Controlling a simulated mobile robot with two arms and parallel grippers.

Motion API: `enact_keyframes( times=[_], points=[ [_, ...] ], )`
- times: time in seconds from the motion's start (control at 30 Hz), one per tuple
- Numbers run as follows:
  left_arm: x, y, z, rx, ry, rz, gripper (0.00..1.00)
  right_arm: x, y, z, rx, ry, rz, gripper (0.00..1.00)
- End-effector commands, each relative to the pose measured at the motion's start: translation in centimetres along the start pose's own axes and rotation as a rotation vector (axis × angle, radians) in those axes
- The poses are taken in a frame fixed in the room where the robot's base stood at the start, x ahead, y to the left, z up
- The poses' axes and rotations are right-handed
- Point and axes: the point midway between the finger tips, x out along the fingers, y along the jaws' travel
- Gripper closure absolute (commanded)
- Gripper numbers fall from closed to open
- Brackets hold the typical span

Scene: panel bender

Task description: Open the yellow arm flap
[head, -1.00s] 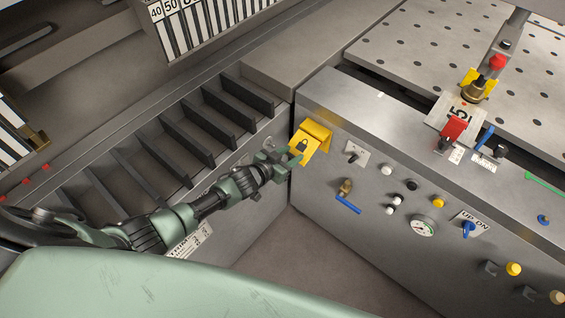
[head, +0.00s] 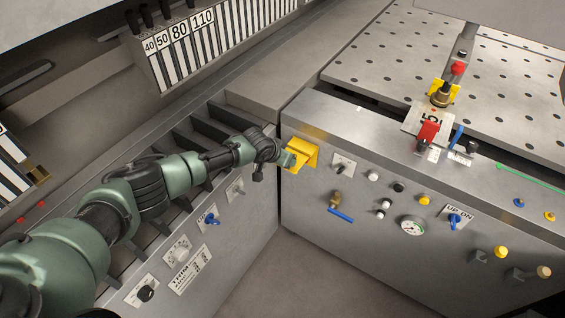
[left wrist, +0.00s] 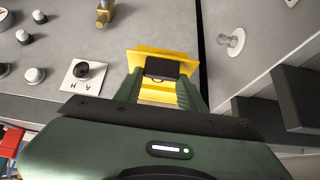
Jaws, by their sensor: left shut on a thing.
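The yellow arm flap (head: 306,149) is at the upper left corner of the grey control panel. It also shows in the left wrist view (left wrist: 150,51), with a dark block (left wrist: 162,68) at its middle between my fingers. My left gripper (head: 288,157) reaches it from the left and is shut on the flap. In the left wrist view its green fingers (left wrist: 160,85) lie on either side of the dark block and hide part of the flap. How far the flap is swung out is hard to tell. My right gripper is not in view.
To the right of the flap are a black rotary switch (head: 341,166), a brass valve with a blue lever (head: 341,215), several knobs and a gauge (head: 412,226). A slotted metal side (head: 205,125) lies behind my left arm. The floor (head: 270,275) between the machine sides is clear.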

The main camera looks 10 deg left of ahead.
Motion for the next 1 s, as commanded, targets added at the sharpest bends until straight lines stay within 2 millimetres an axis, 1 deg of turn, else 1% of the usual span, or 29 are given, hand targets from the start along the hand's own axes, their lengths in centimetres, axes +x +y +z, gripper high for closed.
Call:
enact_keyframes(
  times=[0.03, 0.33, 0.37, 0.4, 0.43, 0.77, 0.87, 1.0],
  points=[
    [-0.2, 0.1, -1.1, 0.002, 0.021, 0.004, 1.0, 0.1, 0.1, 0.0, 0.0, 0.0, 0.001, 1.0],
    [-0.2, 0.1, -1.1, 0.002, 0.021, 0.002, 1.0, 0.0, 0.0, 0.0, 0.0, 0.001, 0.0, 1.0],
    [-0.2, 0.1, -1.2, 0.002, 0.022, 0.002, 0.52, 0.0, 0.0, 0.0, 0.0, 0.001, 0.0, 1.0],
    [-0.2, 0.1, -1.1, 0.003, 0.021, 0.002, 0.41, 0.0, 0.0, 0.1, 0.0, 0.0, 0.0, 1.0],
    [-0.2, 0.1, -1.0, 0.002, 0.019, 0.002, 0.38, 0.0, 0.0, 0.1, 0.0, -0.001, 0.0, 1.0],
    [-0.2, 0.0, -0.5, 0.001, 0.01, 0.001, 0.38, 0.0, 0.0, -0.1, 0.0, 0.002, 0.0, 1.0],
    [-0.8, 0.0, -0.5, 0.002, 0.008, 0.002, 0.38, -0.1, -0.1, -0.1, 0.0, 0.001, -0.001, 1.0],
    [-2.6, 0.0, -0.6, 0.002, 0.01, 0.003, 0.38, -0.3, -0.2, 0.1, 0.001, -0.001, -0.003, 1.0]
  ],
)
